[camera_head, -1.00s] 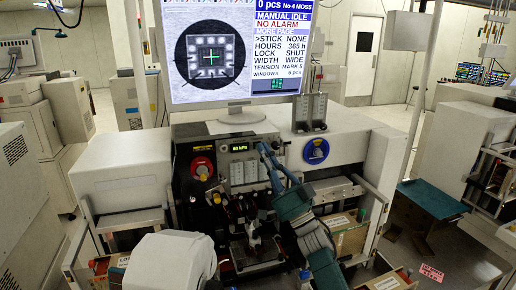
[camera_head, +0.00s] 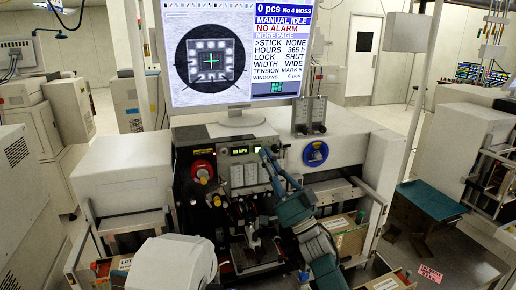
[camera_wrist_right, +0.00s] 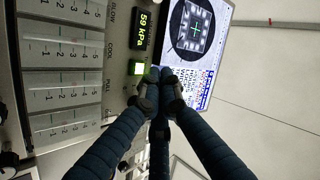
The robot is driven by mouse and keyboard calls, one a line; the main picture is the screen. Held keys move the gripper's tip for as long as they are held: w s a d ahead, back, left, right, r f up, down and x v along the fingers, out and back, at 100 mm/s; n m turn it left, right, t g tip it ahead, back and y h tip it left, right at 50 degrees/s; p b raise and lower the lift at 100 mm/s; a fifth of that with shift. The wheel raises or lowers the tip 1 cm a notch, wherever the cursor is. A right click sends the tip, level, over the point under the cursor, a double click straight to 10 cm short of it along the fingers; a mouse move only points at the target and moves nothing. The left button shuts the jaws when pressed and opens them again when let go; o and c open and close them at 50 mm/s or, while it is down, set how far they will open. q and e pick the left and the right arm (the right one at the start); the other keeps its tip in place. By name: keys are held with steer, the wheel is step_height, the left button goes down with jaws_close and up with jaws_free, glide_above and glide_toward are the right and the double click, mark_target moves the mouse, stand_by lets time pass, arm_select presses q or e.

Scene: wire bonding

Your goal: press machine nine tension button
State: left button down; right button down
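The machine's front panel (camera_head: 237,172) is in the middle of the head view, below a monitor (camera_head: 208,62). A pressure display (camera_head: 240,151) glows on it; in the wrist view the display (camera_wrist_right: 142,31) reads 59 kPa. My right gripper (camera_head: 263,151) reaches up to the panel's upper right. In the wrist view its fingertips (camera_wrist_right: 160,74) are together and empty, just beside the green button. I cannot tell whether they touch it. My left gripper is not in view.
A red knob (camera_head: 202,170) is left of the display and a blue knob (camera_head: 315,152) is right of the gripper. The monitor shows MANUAL IDLE and NO ALARM. A bonding stage (camera_head: 253,240) lies below.

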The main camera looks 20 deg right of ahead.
steer(key=s+p, duration=0.4)
steer(key=s, duration=0.2)
stand_by(0.4)
